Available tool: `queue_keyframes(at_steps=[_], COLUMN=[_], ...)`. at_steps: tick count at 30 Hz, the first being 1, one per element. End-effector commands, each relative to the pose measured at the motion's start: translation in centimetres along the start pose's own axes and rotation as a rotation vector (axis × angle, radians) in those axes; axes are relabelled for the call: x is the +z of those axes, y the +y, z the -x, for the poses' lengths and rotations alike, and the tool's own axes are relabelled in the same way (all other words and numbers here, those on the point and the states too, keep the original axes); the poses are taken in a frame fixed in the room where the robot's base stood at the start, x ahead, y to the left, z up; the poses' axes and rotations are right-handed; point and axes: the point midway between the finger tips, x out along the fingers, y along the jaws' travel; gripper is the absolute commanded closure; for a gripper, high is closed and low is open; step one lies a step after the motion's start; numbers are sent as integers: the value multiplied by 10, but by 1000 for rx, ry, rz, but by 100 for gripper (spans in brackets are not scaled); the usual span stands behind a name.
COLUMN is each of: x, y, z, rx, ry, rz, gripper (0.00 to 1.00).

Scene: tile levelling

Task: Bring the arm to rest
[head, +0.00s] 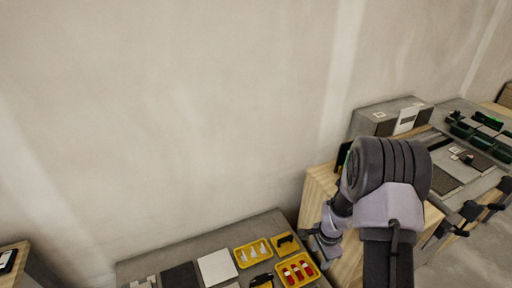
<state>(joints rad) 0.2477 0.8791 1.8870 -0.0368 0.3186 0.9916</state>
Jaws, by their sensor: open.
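My arm rises at the right of the head view, with a large dark joint and a grey link. Its wrist bends down on the left side, and my gripper (324,249) shows small at the lower end, beside a wooden block-like stand (316,190). It is open, and I see nothing held in it. The fingers are small and partly merge with the wrist, so their exact gap is hard to make out.
A grey bench (140,268) at the bottom holds tiles, a yellow tray of white pieces (253,253) and a yellow tray of red pieces (297,270). Another bench (478,187) at the right carries dark green bins (482,140). A plain wall stands behind.

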Motion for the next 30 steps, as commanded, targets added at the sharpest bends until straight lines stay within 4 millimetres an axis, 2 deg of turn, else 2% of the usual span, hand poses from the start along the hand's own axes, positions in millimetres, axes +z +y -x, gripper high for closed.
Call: queue_keyframes(at_steps=[1, 2, 3, 5, 6, 9, 12, 15, 19, 23, 30], x=[6, 12, 22, 39, 52, 88, 124, 153, 174, 181, 181], y=[-13, -16, -18, -14, -8, 22, 65, 106, 141, 152, 152], z=[48, 76, 114, 171, 206, 280, 332, 360, 373, 375, 375], rx=[-39, -58, -85, -128, -158, -237, -314, -381, -437, -454, -454], ry=[11, 16, 21, 32, 39, 59, 81, 103, 124, 130, 131], rz=[63, 108, 169, 264, 329, 496, 659, 798, 914, 953, 953], gripper=[48, 48, 48, 48, 48, 48, 48, 48, 48, 48, 48])
